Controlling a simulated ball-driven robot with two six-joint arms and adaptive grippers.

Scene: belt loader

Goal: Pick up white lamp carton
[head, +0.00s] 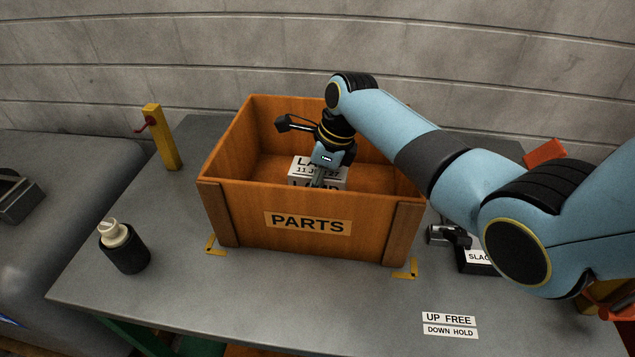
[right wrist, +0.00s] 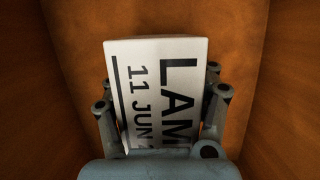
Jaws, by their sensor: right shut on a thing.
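The white lamp carton (head: 303,170) is inside the orange-brown PARTS box (head: 250,215). Its top carries black print, "LAM" and "11 JUN", and it also shows in the right wrist view (right wrist: 150,90). My right gripper (head: 319,178) reaches down into the box from above and is shut on the carton. In the right wrist view its fingers (right wrist: 160,105) lie along two opposite sides of the carton. The box's front wall hides the carton's lower part, so I cannot tell whether it touches the box floor. My left gripper is not in view.
A black bottle with a cream cap (head: 123,247) stands left of the box. A yellow post with a red hook (head: 162,138) stands at the back left. A lever switch (head: 448,236) and a black labelled block (head: 478,261) sit to the right.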

